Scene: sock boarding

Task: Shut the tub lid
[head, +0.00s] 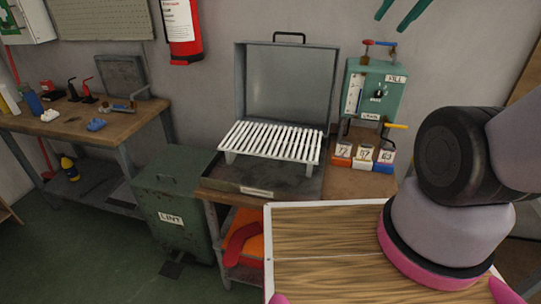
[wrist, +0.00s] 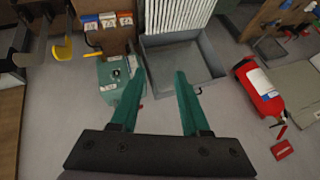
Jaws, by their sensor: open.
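The grey metal tub (head: 235,178) sits on the wooden bench with its lid (head: 290,85) standing open, upright against the wall. A dark handle (head: 289,36) tops the lid. A white slatted rack (head: 270,142) lies over the tub. In the wrist view the open lid (wrist: 205,62) lies beyond my fingertips, with the rack above it in the picture. My gripper (head: 405,8) shows at the top edge of the head view, up and right of the lid. Its two green fingers (wrist: 158,72) are apart with nothing seen between them.
A red extinguisher (head: 182,30) hangs left of the lid. A green lint bin (head: 172,212) stands at lower left. A workbench (head: 130,118) is further left.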

